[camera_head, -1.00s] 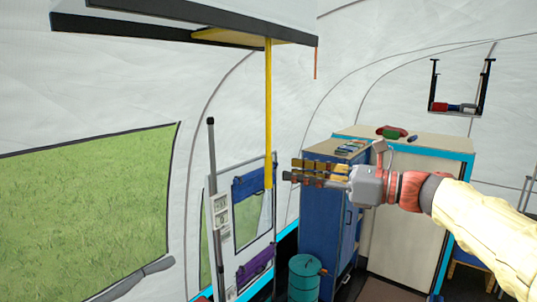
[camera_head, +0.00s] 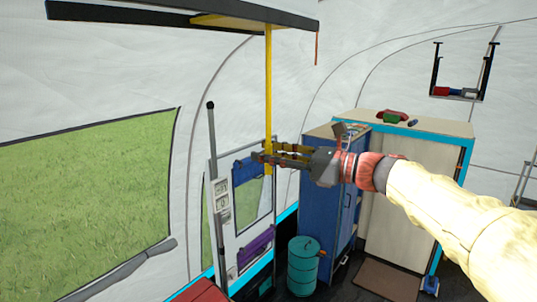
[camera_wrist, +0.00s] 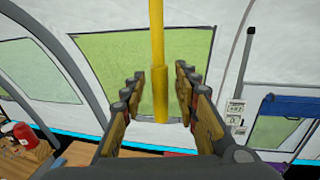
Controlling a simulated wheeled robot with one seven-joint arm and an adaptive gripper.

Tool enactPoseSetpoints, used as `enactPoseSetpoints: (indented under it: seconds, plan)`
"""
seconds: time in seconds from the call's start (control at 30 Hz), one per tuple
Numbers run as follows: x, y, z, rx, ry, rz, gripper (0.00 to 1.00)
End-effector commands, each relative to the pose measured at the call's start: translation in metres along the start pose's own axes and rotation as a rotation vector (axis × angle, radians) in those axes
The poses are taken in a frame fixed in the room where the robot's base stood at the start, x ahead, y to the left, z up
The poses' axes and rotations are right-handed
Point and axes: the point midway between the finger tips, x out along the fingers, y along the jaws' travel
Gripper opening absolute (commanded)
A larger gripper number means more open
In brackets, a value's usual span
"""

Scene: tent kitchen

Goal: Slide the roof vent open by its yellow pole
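The yellow pole (camera_head: 268,90) hangs straight down from the roof vent (camera_head: 225,23), a dark-edged panel with a yellow underside at the top. My gripper (camera_head: 262,155) is at the pole's lower end in the head view. In the wrist view the pole (camera_wrist: 157,40) comes down between the two sets of fingers of my gripper (camera_wrist: 158,98). The fingers are spread, with a gap on each side of the pole, and its thicker lower end shows between them.
A blue cabinet (camera_head: 320,205) and a cream-fronted cabinet (camera_head: 400,190) stand to the right. A teal canister (camera_head: 303,265) is on the floor. A grey post (camera_head: 212,160) and a rack with a blue pouch (camera_head: 246,172) stand behind the pole's lower end.

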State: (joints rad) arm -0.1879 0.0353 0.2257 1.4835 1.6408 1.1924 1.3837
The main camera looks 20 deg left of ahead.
Motion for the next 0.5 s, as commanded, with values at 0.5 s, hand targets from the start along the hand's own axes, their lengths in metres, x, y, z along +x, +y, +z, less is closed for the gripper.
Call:
enactPoseSetpoints:
  seconds: [0.5]
  plan:
    - [-0.0002, 0.0001, 0.0, 0.0, 0.0, 0.0, 0.0]
